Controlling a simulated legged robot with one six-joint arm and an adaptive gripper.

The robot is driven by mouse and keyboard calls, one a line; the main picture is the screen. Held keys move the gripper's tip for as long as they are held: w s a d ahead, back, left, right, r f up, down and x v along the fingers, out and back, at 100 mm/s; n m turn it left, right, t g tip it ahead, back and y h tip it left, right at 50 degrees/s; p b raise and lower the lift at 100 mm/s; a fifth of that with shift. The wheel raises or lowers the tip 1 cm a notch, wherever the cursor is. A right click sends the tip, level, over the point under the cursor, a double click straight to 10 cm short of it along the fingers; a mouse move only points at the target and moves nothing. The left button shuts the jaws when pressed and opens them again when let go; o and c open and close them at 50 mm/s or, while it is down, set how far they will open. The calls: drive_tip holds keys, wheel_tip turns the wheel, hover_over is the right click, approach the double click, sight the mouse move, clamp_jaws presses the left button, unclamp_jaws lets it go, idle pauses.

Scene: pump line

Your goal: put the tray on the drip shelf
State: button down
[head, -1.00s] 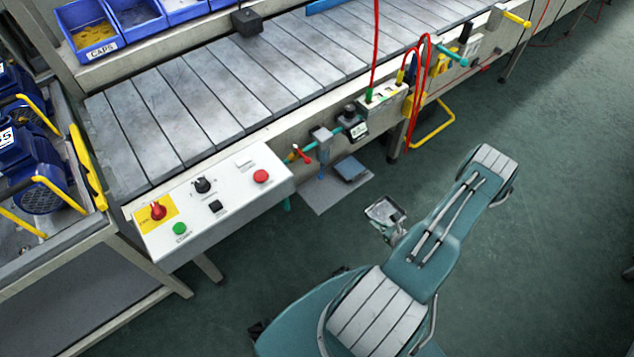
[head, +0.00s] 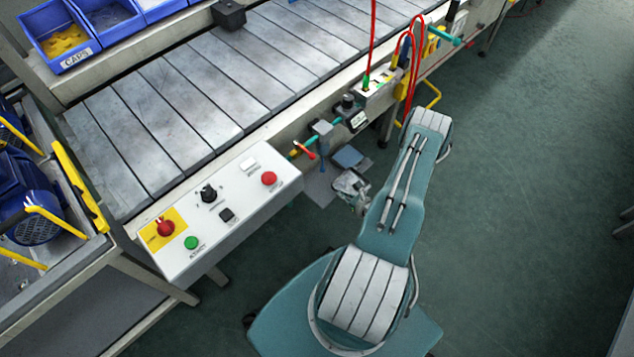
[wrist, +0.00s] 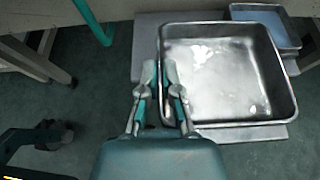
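The tray is a shallow square metal pan. Its rim (wrist: 228,121) and shiny inside fill the right of the wrist view, and it shows small in the head view (head: 349,181). My gripper (wrist: 160,68) has its two fingers on either side of the tray's left wall and is shut on it. The drip shelf appears to be the flat grey plate (head: 318,189) low under the line; it also shows in the wrist view (wrist: 146,42). The tray overlaps this plate in the wrist view; I cannot tell whether they touch.
A blue-grey pan (head: 347,156) sits at the back of the plate, close behind the tray in the wrist view (wrist: 258,13). A valve with a red handle (head: 304,150) and a blue nozzle hang above. Line legs stand nearby. The floor (head: 520,190) at right is clear.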

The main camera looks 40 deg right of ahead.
hover_over(316, 187)
drive_tip(key=shift+s+r, duration=0.1)
drive_tip(key=shift+s, duration=0.2)
wheel_tip(316, 187, down, 2)
drive_tip(key=shift+w+d+f, duration=0.1)
drive_tip(key=shift+f, duration=0.1)
wheel_tip(316, 187, down, 4)
drive_tip(key=shift+r, duration=0.15)
drive_tip(key=shift+w+f, duration=0.25)
drive_tip(key=shift+f, duration=0.25)
drive_tip(key=c, duration=0.8)
unclamp_jaws()
drive_tip(key=v, duration=1.2)
